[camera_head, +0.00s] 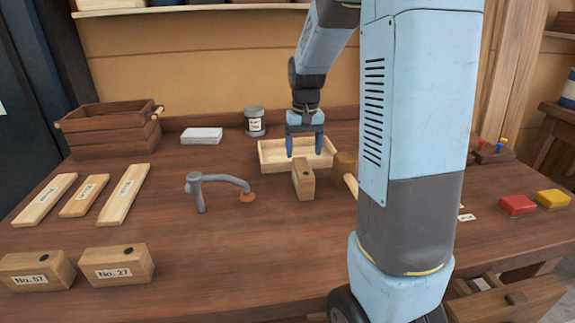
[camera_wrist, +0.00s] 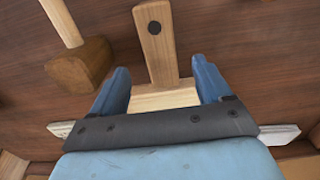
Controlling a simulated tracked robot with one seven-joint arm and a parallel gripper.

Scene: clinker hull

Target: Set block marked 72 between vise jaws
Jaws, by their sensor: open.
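A wooden block (camera_head: 303,182) with a dark round spot lies on the bench in front of the shallow tray. No number shows on its visible faces. It also shows in the wrist view (camera_wrist: 158,42), with its near end in line with the gap between my fingers. My gripper (camera_head: 304,148) is open and empty, just above and behind this block. Two similar blocks at the front left carry labels: No. 57 (camera_head: 35,270) and No. 27 (camera_head: 117,265). A wooden structure (camera_head: 508,302), possibly the vise, is at the bottom right, partly hidden by my arm.
A pale tray (camera_head: 270,153) lies behind the block. A mallet (camera_wrist: 80,66) lies close beside it. A grey curved metal clamp (camera_head: 199,192), flat wooden pieces (camera_head: 124,195) and a crate (camera_head: 112,128) are to the left. Red (camera_head: 517,205) and yellow (camera_head: 553,199) blocks are at right.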

